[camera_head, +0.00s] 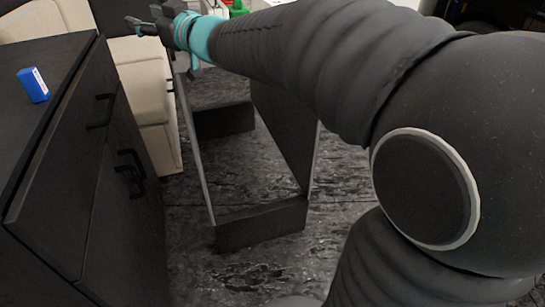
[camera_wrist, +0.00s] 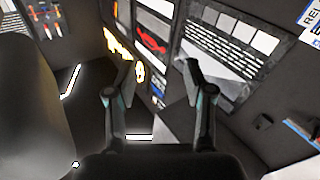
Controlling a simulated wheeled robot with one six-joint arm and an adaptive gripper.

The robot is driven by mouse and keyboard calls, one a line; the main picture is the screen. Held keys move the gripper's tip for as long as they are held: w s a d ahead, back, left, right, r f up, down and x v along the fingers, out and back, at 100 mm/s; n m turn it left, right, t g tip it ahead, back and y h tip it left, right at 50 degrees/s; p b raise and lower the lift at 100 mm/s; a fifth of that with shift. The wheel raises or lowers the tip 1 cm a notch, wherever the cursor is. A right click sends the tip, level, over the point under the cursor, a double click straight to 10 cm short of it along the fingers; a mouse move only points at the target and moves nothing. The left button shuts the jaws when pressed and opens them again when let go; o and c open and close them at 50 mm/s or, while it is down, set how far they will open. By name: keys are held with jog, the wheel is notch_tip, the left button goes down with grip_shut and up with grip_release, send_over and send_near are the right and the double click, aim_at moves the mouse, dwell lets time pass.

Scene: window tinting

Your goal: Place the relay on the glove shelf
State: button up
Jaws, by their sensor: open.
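My gripper (camera_head: 140,25) is at the upper left of the head view, raised beyond the dark cabinet's far end. In the wrist view my gripper (camera_wrist: 158,75) has its two fingers spread apart with nothing between them. A small blue block with a white and red label (camera_head: 33,85) stands on the cabinet top at the left, well apart from my gripper; I cannot tell whether it is the relay. I cannot pick out the glove shelf with certainty in either view.
The dark cabinet (camera_head: 75,170) with black handles fills the left. An open black frame (camera_head: 262,225) stands on the dark floor. A green item (camera_head: 238,8) is partly hidden behind my arm. Printed panels (camera_wrist: 220,50) face the wrist camera.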

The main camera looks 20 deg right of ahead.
jog(key=s+d+f+m+g+h, duration=0.3)
jog(key=s+d+f+m+h, duration=0.5)
jog(key=s+d+f+h, duration=0.45)
jog(key=s+d+f+g+y, duration=0.1)
jog(key=s+d+f+g, duration=0.1)
jog(key=s+f, duration=0.4)
jog(key=s+g, duration=0.1)
jog(key=s, duration=0.3)
jog(key=shift+d+g, duration=0.35)
jog(key=shift+g, duration=0.05)
jog(key=shift+o, duration=0.6)
jog(key=s+a+f+g+y, duration=0.1)
jog(key=s+a+f+g, duration=0.1)
jog(key=s+f, duration=0.4)
jog(key=s+g, duration=0.1)
jog(key=s, duration=0.3)
jog(key=shift+f, duration=0.35)
jog(key=shift+s+a+f+g+y, duration=0.1)
jog(key=shift+s+a+g+y, duration=0.05)
jog(key=shift+g+y, duration=0.15)
jog(key=c, duration=0.3)
jog(key=shift+a, duration=0.15)
